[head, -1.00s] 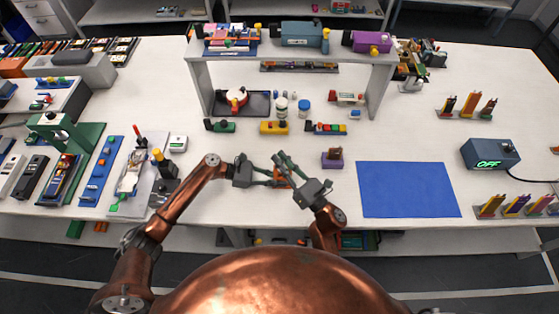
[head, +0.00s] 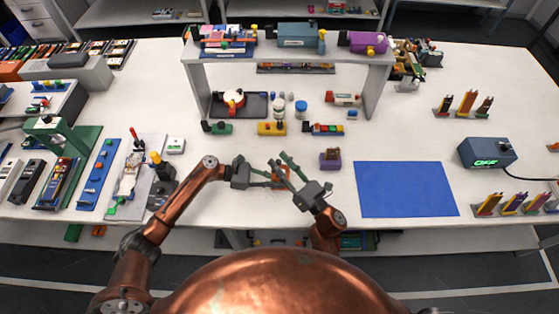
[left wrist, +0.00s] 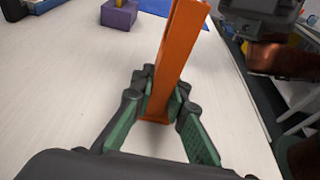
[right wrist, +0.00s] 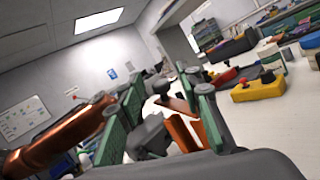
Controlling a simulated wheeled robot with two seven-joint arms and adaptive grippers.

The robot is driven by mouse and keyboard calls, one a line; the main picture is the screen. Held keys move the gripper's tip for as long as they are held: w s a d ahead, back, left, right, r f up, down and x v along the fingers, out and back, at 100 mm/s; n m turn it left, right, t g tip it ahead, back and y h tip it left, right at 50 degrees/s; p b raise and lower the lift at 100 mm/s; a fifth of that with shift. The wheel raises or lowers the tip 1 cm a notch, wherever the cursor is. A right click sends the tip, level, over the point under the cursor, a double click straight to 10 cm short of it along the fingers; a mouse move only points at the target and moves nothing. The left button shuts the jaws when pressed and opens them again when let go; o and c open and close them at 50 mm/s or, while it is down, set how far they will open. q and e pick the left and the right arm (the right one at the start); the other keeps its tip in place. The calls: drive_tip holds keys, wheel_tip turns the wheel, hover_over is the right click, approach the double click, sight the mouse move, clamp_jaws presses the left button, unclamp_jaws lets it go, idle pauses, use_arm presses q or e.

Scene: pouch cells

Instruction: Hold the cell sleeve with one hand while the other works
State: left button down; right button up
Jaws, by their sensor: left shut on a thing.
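The orange cell sleeve (left wrist: 178,60) stands between the fingers of my left gripper (left wrist: 160,100), which is shut on its lower part. In the head view my left gripper (head: 268,180) comes in from the left, and the sleeve (head: 281,172) is mostly hidden by the fingers. My right gripper (head: 278,161) is open, with its fingers spread close above and beside the sleeve. In the right wrist view the orange sleeve (right wrist: 182,133) shows beyond and between the open right fingers (right wrist: 168,95). I cannot tell whether they touch it.
A purple block (head: 330,160) and a blue mat (head: 405,190) lie to the right. A blue box reading OFF (head: 487,153) stands farther right. Behind are a yellow block (head: 271,128) and a raised shelf (head: 386,75). A green press (head: 60,140) stands at left.

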drive_tip(key=v, duration=1.1)
drive_tip(key=shift+c, duration=0.2)
